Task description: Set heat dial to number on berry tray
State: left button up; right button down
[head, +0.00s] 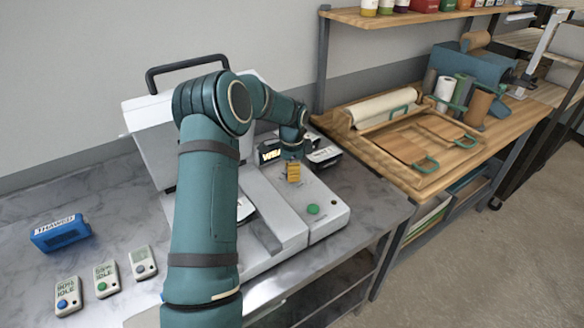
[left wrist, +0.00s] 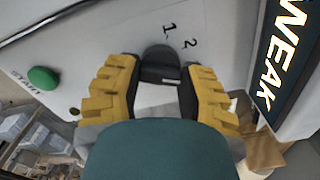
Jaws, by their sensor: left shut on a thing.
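My left gripper (head: 293,173) has yellow fingers and reaches down to the control panel of the white machine (head: 337,215). In the left wrist view my left gripper (left wrist: 160,95) is shut on the dark heat dial (left wrist: 160,66), with one finger on each side. The numbers 1 and 2 are printed beside the dial; its pointer setting is not clear. The head view does not show the dial clearly behind the fingers. I cannot make out a berry tray or its number. My right gripper is not in view.
A green start button (head: 313,209) sits near the dial. A dark sign reading WEAK (left wrist: 281,58) stands close beside the gripper. A blue THAWED box (head: 60,234) and several small devices lie on the marble counter (head: 120,205). A wooden bench (head: 365,165) stands right.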

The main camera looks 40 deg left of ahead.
pick_arm(q)
jog(key=m+p, duration=0.1)
jog(key=m, duration=0.3)
jog(key=shift+s+f, duration=0.1)
jog(key=shift+m+p, duration=0.5)
jog(key=shift+m, duration=0.9)
jog(key=o, duration=1.2)
notch_tip(320, 180, up, 12)
